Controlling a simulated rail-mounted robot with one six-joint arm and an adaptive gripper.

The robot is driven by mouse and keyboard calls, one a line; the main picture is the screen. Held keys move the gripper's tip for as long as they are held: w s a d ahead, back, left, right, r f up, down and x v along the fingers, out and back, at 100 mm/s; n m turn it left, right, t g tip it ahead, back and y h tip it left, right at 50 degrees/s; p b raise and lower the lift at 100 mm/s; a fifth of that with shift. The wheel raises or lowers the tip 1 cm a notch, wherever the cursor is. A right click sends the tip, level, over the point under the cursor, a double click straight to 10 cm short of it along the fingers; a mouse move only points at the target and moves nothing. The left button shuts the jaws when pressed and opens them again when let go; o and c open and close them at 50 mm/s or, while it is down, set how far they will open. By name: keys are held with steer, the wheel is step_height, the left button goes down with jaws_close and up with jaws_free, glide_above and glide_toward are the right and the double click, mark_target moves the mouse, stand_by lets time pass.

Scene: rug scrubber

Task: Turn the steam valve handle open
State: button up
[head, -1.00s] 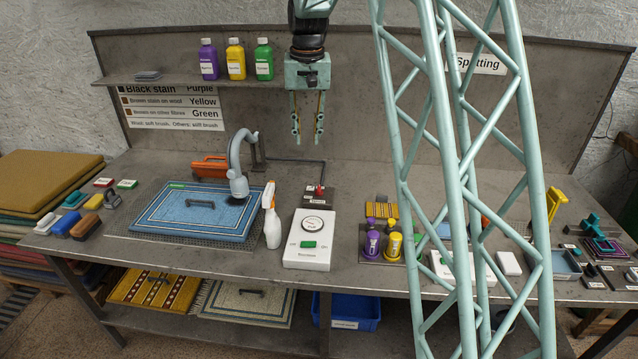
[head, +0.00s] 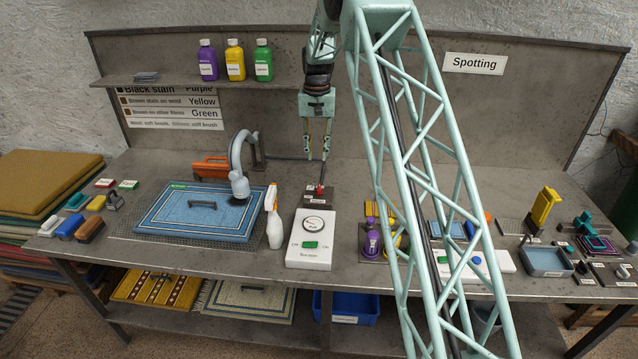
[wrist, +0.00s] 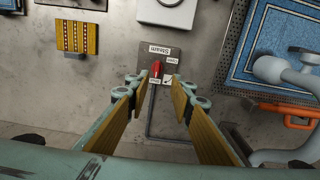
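The steam valve has a small red handle (head: 320,190) on a dark grey plate (head: 309,202) on the bench, behind the white suction box. In the wrist view the red handle (wrist: 156,69) lies near the middle, on the plate (wrist: 148,60) labelled "Steam", with smaller labels beside the handle. The handle points roughly along the picture's vertical there. My gripper (head: 317,158) hangs above the valve, pointing down, its fingers apart and empty. In the wrist view the fingertips of my gripper (wrist: 160,85) stand either side of the handle's line, apart from it.
The white suction box (head: 310,248) with a green switch stands in front of the valve. A white spray bottle (head: 273,220) and a blue rug (head: 165,218) under a grey curved nozzle arm (head: 236,165) are to the left. Purple (head: 372,240) and yellow bottles stand to the right.

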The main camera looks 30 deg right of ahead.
mark_target(319, 187)
steer(key=f, duration=0.1)
steer(key=w+d+f, duration=0.1)
steer(key=shift+w+d+f, duration=0.1)
steer(key=shift+d+f, duration=0.1)
steer(key=shift+f, duration=0.1)
steer(key=shift+f, duration=0.15)
steer(key=shift+f+p, duration=0.75)
steer(key=shift+f, duration=6)
steer(key=shift+c, duration=0.4)
jaws_close()
